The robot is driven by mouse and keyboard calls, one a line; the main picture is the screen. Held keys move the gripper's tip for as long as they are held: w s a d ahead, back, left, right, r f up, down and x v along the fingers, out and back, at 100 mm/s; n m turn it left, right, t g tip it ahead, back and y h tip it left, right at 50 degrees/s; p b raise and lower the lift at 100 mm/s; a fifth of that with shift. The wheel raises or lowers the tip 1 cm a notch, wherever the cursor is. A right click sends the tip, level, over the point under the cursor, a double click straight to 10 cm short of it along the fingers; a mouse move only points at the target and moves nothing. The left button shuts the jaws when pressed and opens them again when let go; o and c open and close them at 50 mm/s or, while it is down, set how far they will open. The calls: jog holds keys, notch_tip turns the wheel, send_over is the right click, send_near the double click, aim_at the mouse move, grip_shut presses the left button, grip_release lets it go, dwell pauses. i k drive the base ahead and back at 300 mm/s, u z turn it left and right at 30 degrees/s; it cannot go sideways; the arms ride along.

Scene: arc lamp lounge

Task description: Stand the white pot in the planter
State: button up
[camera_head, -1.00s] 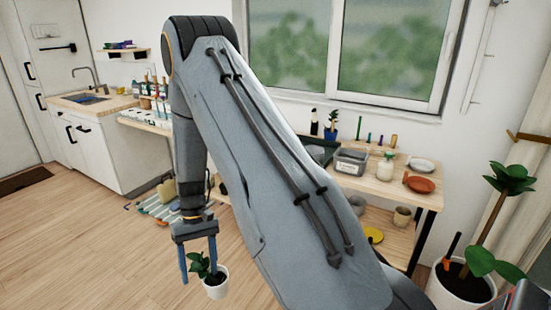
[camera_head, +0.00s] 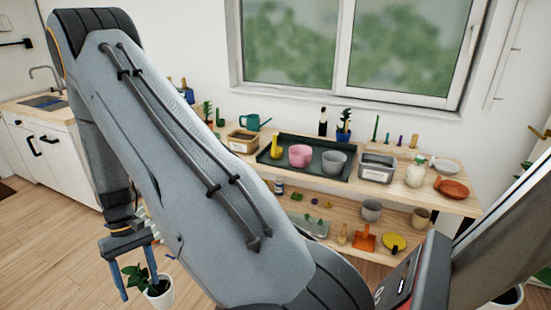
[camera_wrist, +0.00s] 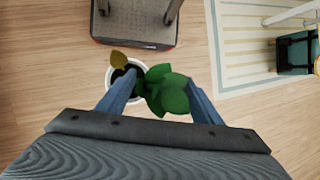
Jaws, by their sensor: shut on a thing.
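The white pot (camera_head: 160,296) holds a plant with dark green leaves and hangs at my gripper (camera_head: 138,275), low over the floor at the bottom left of the head view. In the wrist view, the pot's white rim (camera_wrist: 110,74) shows between and beyond my fingers (camera_wrist: 160,80), with leaves covering part of it. My gripper is shut on the pot; the leaves hide the exact contact. I cannot tell for sure which thing is the planter. A white container (camera_head: 511,297) is partly visible at the bottom right, mostly hidden by my own body.
A wooden bench (camera_head: 455,203) under the window carries a dark tray (camera_head: 272,160) with a pink pot (camera_head: 300,156) and a grey pot (camera_head: 334,161), and an orange dish (camera_head: 453,189). Its lower shelf holds small tools.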

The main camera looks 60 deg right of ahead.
aim_at(304, 161)
jog(key=z, duration=0.4)
jog(key=i, duration=0.7)
jog(key=z, duration=0.7)
